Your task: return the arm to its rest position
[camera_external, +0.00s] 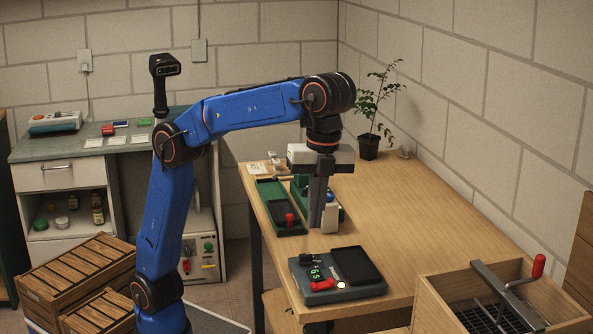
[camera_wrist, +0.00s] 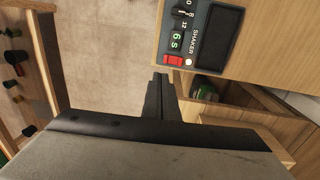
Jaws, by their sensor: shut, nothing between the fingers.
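My blue arm (camera_external: 255,108) is raised and bent over the wooden table (camera_external: 420,205). My gripper (camera_external: 316,222) hangs from it with its dark fingers pointing down. The fingers are together with nothing between them. In the wrist view my gripper (camera_wrist: 161,76) shows the closed fingers near the table's edge, with the shaker beyond them to the upper right. The shaker (camera_external: 311,291) is a dark box with a green digital display, a red button and a lit white lamp. It also shows in the wrist view (camera_wrist: 203,62), reading 6 s.
Green trays (camera_external: 268,215) lie on the table behind my gripper. A potted plant (camera_external: 368,147) stands at the back by the wall. A wooden box (camera_external: 440,310) with a metal lever is at the front right. Wooden crates (camera_external: 75,270) stand at left. The table's right middle is clear.

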